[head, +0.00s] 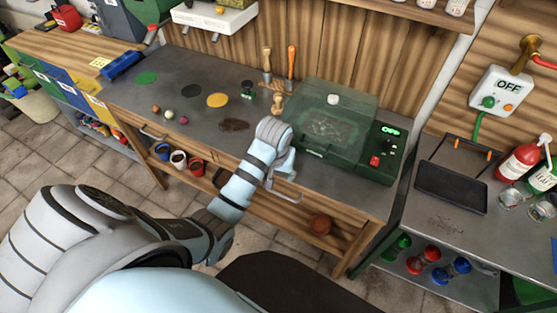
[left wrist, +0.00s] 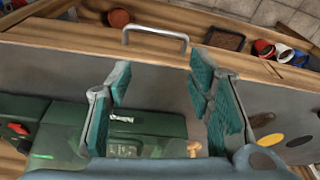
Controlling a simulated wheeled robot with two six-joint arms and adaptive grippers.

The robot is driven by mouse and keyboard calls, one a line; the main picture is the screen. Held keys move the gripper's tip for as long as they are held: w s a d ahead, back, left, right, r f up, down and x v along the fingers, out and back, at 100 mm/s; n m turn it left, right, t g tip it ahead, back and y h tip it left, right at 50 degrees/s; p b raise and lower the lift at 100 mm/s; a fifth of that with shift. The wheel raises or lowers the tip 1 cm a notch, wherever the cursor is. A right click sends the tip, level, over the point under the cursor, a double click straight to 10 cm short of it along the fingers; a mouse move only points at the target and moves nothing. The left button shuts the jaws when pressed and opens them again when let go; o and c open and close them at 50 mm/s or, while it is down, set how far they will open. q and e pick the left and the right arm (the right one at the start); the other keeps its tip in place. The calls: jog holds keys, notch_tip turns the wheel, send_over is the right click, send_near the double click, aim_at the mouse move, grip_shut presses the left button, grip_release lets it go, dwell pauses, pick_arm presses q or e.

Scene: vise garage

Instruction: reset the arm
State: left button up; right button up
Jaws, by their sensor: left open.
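My left arm reaches across from the lower left in the head view. Its wrist is bent over the front of the grey workbench (head: 205,110). My left gripper (head: 284,172) hangs near the bench's front edge, close to the metal drawer handle (head: 284,194). In the left wrist view my left gripper (left wrist: 160,85) is open and empty, its teal finger pads wide apart. The drawer handle (left wrist: 155,33) shows beyond the fingertips. I cannot tell the exact gap between them. My right gripper is in neither view.
A green machine with a clear lid (head: 335,105) stands right beside the left wrist. A black tray (head: 450,190) and bottles (head: 520,162) stand on the right table.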

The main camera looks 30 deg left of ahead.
pick_arm(q)
jog(key=s+f+b, duration=0.1)
jog(key=s+f, duration=0.3)
jog(key=f, duration=0.4)
jog(key=s+f+m+b, duration=0.1)
jog(key=s+f, duration=0.3)
jog(key=f, duration=0.4)
jog(key=s+f+b, duration=0.1)
jog(key=s+f, duration=0.2)
jog(key=f, duration=0.5)
jog(key=s+f+m+b, duration=0.1)
jog(key=s+f, duration=0.3)
jog(key=s, duration=0.5)
jog(key=s+f+m+b, duration=0.1)
jog(key=s+f, duration=0.4)
jog(key=s, duration=0.4)
jog(key=s+f+g, duration=0.1)
jog(key=s+f, duration=0.4)
jog(key=s, duration=0.4)
jog(key=shift+a+m+b, duration=0.3)
jog(key=shift+m+b, duration=0.1)
jog(key=shift+w, duration=0.1)
jog(key=shift+c, duration=0.3)
